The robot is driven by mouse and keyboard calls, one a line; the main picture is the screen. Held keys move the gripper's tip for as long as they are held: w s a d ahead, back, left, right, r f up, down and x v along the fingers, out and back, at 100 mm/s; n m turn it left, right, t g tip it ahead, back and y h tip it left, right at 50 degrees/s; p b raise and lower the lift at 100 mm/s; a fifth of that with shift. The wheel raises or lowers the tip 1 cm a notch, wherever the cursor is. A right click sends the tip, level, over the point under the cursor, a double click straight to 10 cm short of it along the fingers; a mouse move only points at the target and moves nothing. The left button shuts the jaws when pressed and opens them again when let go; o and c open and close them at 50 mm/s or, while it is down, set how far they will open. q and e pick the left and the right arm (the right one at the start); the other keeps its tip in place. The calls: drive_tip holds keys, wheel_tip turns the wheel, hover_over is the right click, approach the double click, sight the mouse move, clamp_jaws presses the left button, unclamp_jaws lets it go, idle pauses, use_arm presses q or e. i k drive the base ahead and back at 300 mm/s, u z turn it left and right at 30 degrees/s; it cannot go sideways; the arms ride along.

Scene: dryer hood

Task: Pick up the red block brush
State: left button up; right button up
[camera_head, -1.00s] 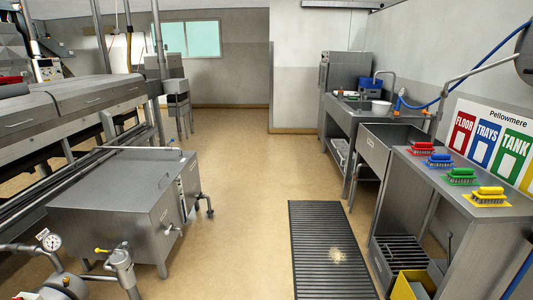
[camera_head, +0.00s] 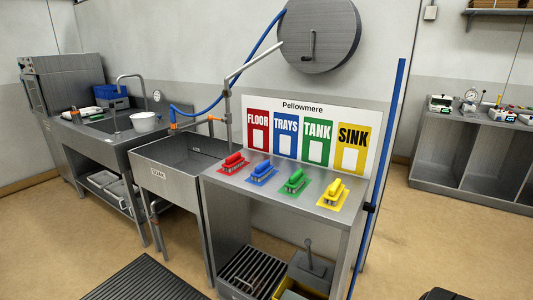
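The red block brush (camera_head: 233,162) lies on a red mat at the left end of a steel bench top (camera_head: 232,182). To its right, in a row on their own coloured mats, are a blue brush (camera_head: 263,171), a green brush (camera_head: 295,181) and a yellow brush (camera_head: 333,190). Neither of my grippers shows in the head view.
A sign board (camera_head: 309,135) stands behind the brushes. A deep steel sink (camera_head: 180,160) adjoins the bench on the left. A blue pole (camera_head: 383,170) stands at the bench's right end. A dark floor grating (camera_head: 145,279) lies in front. Open floor shows at right.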

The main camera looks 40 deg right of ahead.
sight(232, 162)
drive_tip(key=z, duration=0.95)
drive_tip(key=i, duration=1.4)
drive_tip(key=z, duration=0.8)
